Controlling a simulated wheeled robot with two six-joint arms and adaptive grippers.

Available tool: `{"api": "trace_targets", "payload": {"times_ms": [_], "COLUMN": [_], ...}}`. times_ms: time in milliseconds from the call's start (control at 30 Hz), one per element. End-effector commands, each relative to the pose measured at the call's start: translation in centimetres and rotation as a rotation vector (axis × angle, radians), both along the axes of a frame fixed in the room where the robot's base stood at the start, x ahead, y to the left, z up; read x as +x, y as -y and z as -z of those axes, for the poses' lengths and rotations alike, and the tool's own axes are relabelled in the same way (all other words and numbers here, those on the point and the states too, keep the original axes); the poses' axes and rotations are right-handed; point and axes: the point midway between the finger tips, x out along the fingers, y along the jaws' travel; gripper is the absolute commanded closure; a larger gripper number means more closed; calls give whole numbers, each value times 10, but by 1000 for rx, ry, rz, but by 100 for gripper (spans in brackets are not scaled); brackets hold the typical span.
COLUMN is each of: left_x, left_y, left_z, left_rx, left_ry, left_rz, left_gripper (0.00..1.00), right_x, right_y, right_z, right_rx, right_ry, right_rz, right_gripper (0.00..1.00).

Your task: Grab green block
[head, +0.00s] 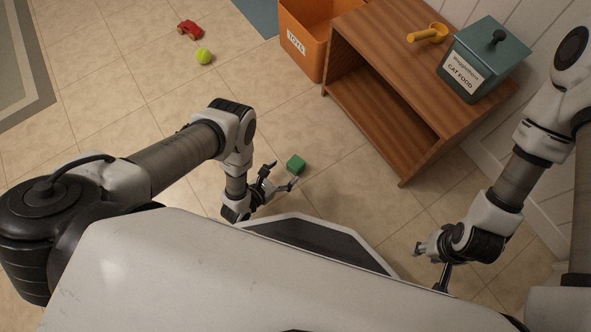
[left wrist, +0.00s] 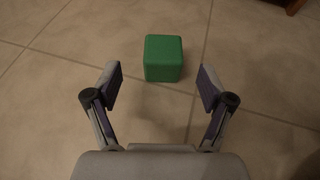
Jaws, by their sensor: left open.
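A green block (head: 296,164) lies on the tiled floor, in front of the wooden shelf. My left gripper (head: 281,178) is open and empty, close to the block on its near left side. In the left wrist view the green block (left wrist: 163,58) sits upright just beyond the open fingertips (left wrist: 158,88), roughly centred between them and not visibly touched. My right gripper (head: 431,254) is at the lower right, away from the block; its jaws are too small and partly hidden to read.
A wooden shelf (head: 385,110) stands beyond the block, with a cat food bin (head: 484,62) and a yellow scoop (head: 428,34) on top. An orange toy box (head: 303,50) is beside it. A red toy car (head: 190,30) and a tennis ball (head: 204,56) lie farther off. The floor around the block is clear.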

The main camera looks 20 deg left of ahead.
Motion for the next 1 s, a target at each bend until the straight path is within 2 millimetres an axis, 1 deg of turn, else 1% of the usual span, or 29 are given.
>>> {"api": "trace_targets", "payload": {"times_ms": [33,167,300,400,467,600,633,667,700,767,800,1000], "left_x": [7,19,40,52,55,55,55,55,55,55,55,54], "left_y": [3,10,22,27,28,27,27,27,27,27,27,27], "left_z": [3,9,22,25,25,23,23,23,23,23,23,23], "left_rx": [0,1,2,3,4,4,4,4,4,4,5,6], "left_ry": [3,1,3,0,-2,-3,-3,-3,-3,-3,-2,-3], "left_rz": [0,2,1,1,1,0,0,0,0,0,1,1], "left_gripper": [19,19,19,19,19,19,22,33,47,68,82,83], "right_x": [0,0,0,0,0,0,0,0,0,0,0,0], "right_y": [0,0,0,0,0,0,0,0,0,0,0,0], "right_z": [5,13,33,38,37,35,35,35,35,35,35,35], "right_rx": [0,0,0,0,0,0,0,0,0,0,0,0], "right_ry": [0,0,0,0,0,0,0,0,0,0,0,0], "right_rz": [0,1,1,1,1,1,1,1,1,1,1,1], "right_gripper": [60,60,60,60,60,60,60,60,60,60,60,60]}}
